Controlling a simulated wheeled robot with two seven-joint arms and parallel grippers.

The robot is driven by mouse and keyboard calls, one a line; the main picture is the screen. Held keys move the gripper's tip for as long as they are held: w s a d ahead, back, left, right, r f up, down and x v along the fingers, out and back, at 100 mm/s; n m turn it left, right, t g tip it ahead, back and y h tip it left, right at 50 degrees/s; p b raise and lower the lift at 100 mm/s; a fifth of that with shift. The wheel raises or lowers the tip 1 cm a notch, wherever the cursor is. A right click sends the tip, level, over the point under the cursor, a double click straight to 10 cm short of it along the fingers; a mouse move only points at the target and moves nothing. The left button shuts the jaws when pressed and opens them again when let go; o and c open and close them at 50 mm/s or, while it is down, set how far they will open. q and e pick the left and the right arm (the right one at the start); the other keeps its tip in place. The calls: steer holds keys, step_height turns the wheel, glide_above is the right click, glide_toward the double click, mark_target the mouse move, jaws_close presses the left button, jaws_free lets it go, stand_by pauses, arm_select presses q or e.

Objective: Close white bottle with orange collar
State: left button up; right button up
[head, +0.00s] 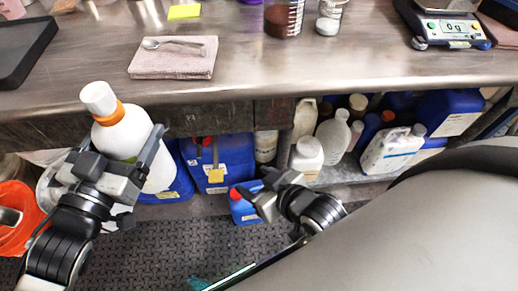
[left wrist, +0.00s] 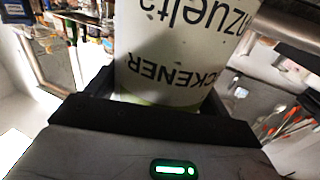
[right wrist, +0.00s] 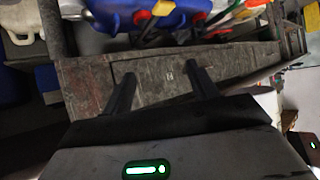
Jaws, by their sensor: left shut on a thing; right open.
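The white bottle (head: 127,136) with an orange collar (head: 108,113) is at the left in the head view, in front of the bench edge and tilted a little. Its white cap (head: 98,97) sits on top at the collar; I cannot tell how tightly. My left gripper (head: 145,160) is shut around the bottle's body. In the left wrist view the bottle's printed side (left wrist: 180,50) fills the space between the fingers. My right gripper (head: 262,200) is open and empty, low and right of the bottle. Its two fingers stand apart in the right wrist view (right wrist: 162,90).
The steel bench (head: 240,70) holds a folded pink cloth (head: 172,66) with a spoon, a dark tray (head: 22,50) and a scale (head: 447,28). Below it, a shelf holds several jugs and blue canisters (head: 228,160). An orange bucket (head: 18,215) stands at the far left.

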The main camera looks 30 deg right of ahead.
mark_target(96, 134)
arm_select(q)
steer(key=shift+a+r+t, duration=0.15)
steer(key=shift+r+t, duration=0.15)
steer(key=shift+r, duration=0.2)
steer(key=a+n+y, duration=0.1)
steer(key=a+n+t+y, duration=0.1)
steer(key=a+r+n+t+y, duration=0.1)
steer(key=y, duration=0.1)
steer(key=shift+w+a, duration=0.3)
steer(key=shift+w, duration=0.1)
steer(key=s+a+f+n+t+y, duration=0.1)
steer(key=a+n+y, duration=0.4)
steer(key=a, duration=0.5)
steer(key=f+y, duration=0.1)
steer(key=y, duration=0.1)
steer(key=shift+s+f+t+y, duration=0.3)
steer(key=shift+s+f, duration=0.05)
steer(key=shift+s, duration=0.05)
steer(key=shift+a, duration=0.1)
